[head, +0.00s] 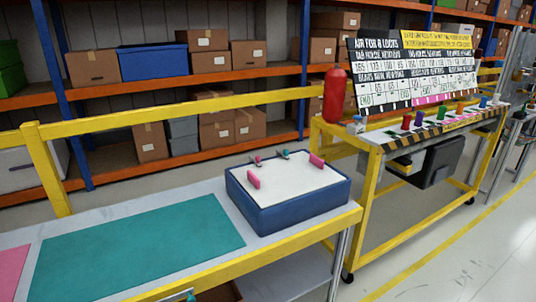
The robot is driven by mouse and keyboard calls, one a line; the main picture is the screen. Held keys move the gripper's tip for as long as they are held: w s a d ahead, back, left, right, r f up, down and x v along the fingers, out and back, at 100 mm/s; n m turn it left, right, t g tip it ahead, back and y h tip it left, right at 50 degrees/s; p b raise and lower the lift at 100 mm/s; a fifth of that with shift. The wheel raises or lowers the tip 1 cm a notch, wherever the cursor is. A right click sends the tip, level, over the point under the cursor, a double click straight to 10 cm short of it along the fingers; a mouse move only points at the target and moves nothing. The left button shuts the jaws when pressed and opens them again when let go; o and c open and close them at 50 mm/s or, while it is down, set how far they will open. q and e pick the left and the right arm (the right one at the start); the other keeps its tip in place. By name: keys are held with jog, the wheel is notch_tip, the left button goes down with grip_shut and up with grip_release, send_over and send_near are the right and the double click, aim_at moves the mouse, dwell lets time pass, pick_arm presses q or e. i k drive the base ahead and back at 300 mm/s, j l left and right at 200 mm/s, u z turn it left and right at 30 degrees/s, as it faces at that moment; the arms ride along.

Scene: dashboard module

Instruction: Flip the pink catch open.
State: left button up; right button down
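A dark blue box (292,208) with a white top (285,182) stands at the right end of the grey bench. Two upright pink pieces stand on the white top: one at its front left (253,181) and one at its right (316,160). Smaller parts, one pinkish (257,161) and one grey-green (283,154), sit along its back edge. I cannot tell which of the pink pieces is the catch, nor whether it is open or closed. Neither of my grippers is in view.
A teal mat (140,245) and part of a pink mat (10,272) lie on the bench, clear on top. Yellow rails (190,104) run behind it. A yellow-framed stand with a sign board (415,70) and several coloured pieces is at right. Shelves of boxes stand behind.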

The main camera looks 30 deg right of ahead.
aim_at(257, 160)
jog(key=i+l+u, duration=0.1)
jog(key=l+u, duration=0.3)
jog(key=l, duration=1.3)
jog(key=k+l+u, duration=0.1)
jog(key=l+u, duration=0.25)
jog(key=l, duration=1.3)
